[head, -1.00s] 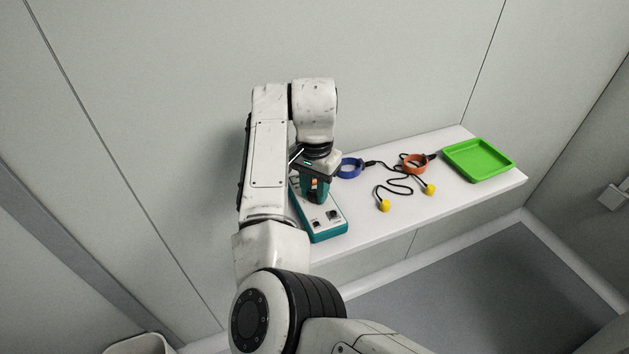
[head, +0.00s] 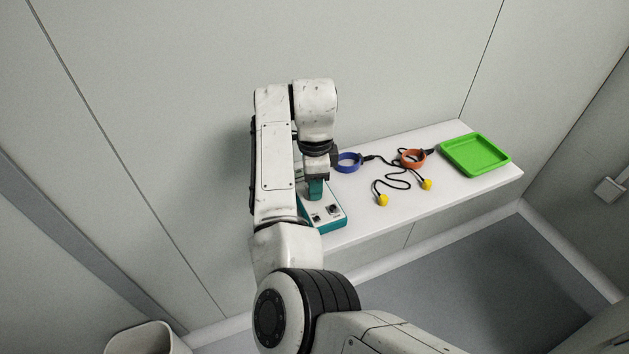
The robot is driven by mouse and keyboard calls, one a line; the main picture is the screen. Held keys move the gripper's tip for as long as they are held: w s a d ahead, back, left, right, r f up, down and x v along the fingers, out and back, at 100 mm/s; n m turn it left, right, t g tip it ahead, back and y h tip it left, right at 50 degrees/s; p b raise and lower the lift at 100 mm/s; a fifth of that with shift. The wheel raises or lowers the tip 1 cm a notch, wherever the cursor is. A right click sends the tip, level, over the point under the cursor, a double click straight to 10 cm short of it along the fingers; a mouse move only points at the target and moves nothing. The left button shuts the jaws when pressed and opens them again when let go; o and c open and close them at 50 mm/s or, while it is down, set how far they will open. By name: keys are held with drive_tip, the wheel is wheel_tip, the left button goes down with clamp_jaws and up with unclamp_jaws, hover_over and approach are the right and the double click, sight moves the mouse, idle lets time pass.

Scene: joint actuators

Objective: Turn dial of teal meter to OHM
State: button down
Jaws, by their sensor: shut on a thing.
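The teal meter (head: 334,222) lies at the left end of the white table, with a pale face and dark sockets at its near end. My gripper (head: 316,188) points down over the meter's middle, its teal-coloured fingers low at the face. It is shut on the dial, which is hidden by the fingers. The dial's pointer and the OHM mark cannot be seen. My arm hides the meter's far left part.
Right of the meter on the table (head: 385,222) are a blue ring (head: 349,168), an orange ring (head: 401,160), black leads with yellow ends (head: 382,200) and a green tray (head: 474,143). A pale bin (head: 147,340) stands at lower left. The table's front strip is clear.

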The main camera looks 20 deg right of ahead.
drive_tip(key=shift+m, duration=1.6)
drive_tip(key=c, duration=0.8)
unclamp_jaws()
wheel_tip(320, 180, up, 11)
drive_tip(key=shift+f, duration=0.1)
